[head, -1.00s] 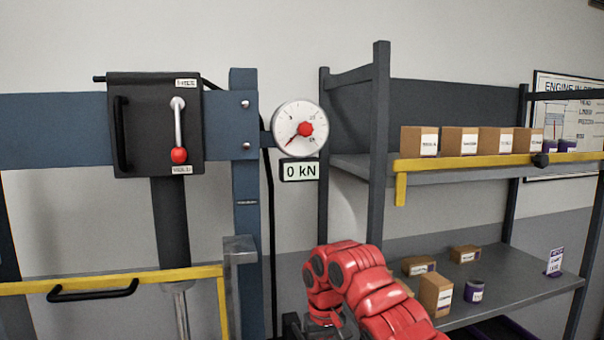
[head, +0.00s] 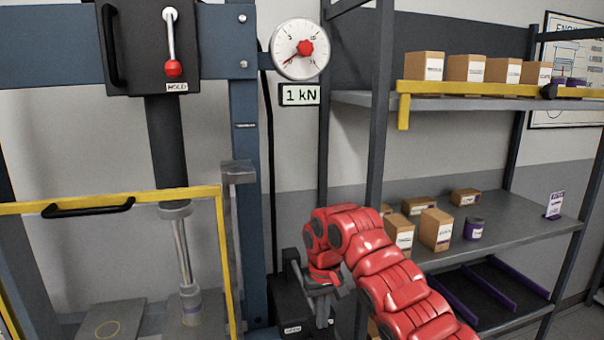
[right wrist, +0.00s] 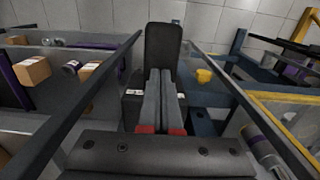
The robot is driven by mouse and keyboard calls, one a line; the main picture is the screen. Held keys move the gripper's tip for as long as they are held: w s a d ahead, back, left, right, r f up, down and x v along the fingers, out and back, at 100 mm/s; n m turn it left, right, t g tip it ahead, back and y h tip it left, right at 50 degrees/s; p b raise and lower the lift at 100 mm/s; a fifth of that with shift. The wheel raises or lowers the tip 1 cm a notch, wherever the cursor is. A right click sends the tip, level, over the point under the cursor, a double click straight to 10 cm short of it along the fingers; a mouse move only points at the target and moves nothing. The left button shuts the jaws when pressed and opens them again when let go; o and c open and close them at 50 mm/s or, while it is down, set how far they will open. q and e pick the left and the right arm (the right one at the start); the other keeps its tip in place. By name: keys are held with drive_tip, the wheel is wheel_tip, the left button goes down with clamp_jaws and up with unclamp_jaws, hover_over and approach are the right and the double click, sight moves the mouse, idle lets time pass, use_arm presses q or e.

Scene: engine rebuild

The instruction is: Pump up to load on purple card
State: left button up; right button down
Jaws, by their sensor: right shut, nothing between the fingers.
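My right gripper (head: 322,300) is low beside the blue press column, shut and empty. In the right wrist view its closed fingers (right wrist: 160,85) lie against or in front of a dark upright pad (right wrist: 163,48); I cannot tell if they touch it. A black pump box (head: 285,308) with an "OPEN" label stands below, partly hidden by my gripper. The round gauge (head: 300,48) has a red hub, and the display (head: 299,94) under it reads 1 kN. The purple-and-white card (head: 555,205) stands on the lower shelf; its text is too small to read. My left gripper is not in view.
The press has a red-knobbed lever (head: 172,67) pointing down at "HOLD" and a yellow guard frame (head: 110,198) across its front. A grey shelf rack (head: 480,235) with boxes and a yellow bar (head: 500,90) stands at right, close to my right arm.

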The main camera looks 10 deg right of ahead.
sight(322, 334)
wheel_tip(322, 334, down, 5)
drive_tip(key=b, duration=0.3)
drive_tip(key=shift+f+b, duration=0.2)
drive_tip(key=shift+b, duration=0.15)
wheel_tip(322, 334, up, 17)
drive_tip(key=p, duration=1.1)
drive_tip(key=shift+p, duration=0.3)
drive_tip(key=shift+f, duration=0.15)
drive_tip(key=shift+f+b, duration=1.05)
drive_tip(key=shift+f, duration=0.1)
drive_tip(key=shift+f+b, duration=1.05)
drive_tip(key=shift+f, duration=0.15)
